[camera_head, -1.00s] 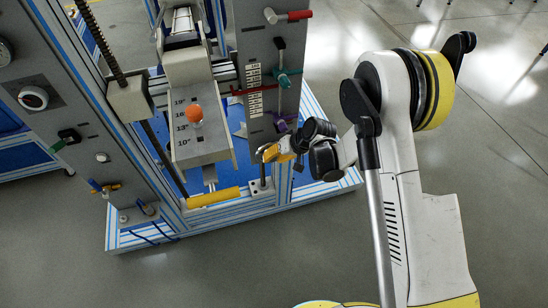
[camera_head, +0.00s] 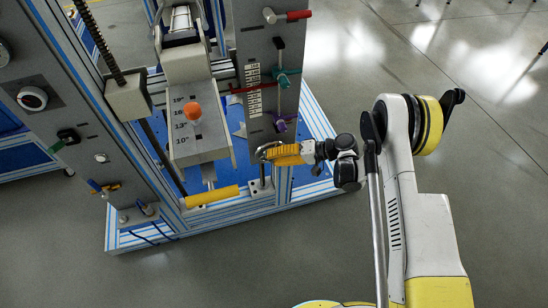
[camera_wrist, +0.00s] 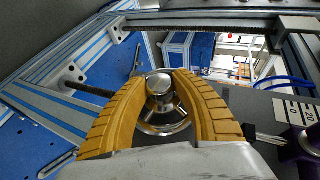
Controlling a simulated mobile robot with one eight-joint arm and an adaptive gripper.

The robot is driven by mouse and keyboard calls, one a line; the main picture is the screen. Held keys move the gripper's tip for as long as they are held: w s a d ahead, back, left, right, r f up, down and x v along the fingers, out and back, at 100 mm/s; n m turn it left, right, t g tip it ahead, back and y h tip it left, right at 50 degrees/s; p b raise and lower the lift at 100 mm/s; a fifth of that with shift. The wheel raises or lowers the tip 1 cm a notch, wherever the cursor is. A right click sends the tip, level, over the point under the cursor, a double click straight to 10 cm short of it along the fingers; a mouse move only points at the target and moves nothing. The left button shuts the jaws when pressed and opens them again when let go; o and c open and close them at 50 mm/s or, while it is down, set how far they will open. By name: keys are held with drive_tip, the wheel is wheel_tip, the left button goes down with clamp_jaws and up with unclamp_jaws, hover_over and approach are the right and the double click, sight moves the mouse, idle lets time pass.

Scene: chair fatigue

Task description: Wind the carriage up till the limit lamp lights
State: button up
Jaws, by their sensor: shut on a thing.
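My gripper (camera_head: 262,152) is shut on a metal handwheel (camera_wrist: 160,128) low on the machine's right column. In the wrist view its yellow ribbed fingers (camera_wrist: 160,85) lie on both sides of the wheel and its round hub. In the head view the fingers hide most of the wheel. A grey sloped part (camera_head: 203,147), perhaps the carriage, sits in the middle of the frame with size marks and an orange domed piece (camera_head: 192,110). I cannot tell which piece is the limit lamp, nor whether any lamp is lit.
A yellow bar (camera_head: 212,196) sticks out below the sloped part. A threaded rod (camera_head: 97,37) enters a grey block (camera_head: 128,98). The floor at right is open.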

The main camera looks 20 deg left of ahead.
drive_tip(key=shift+y, duration=0.4)
idle(0.3)
drive_tip(key=o, duration=1.2)
drive_tip(key=shift+a, duration=0.1)
drive_tip(key=v, duration=1.2)
drive_tip(key=shift+w+f, duration=0.15)
drive_tip(key=shift+f, duration=0.05)
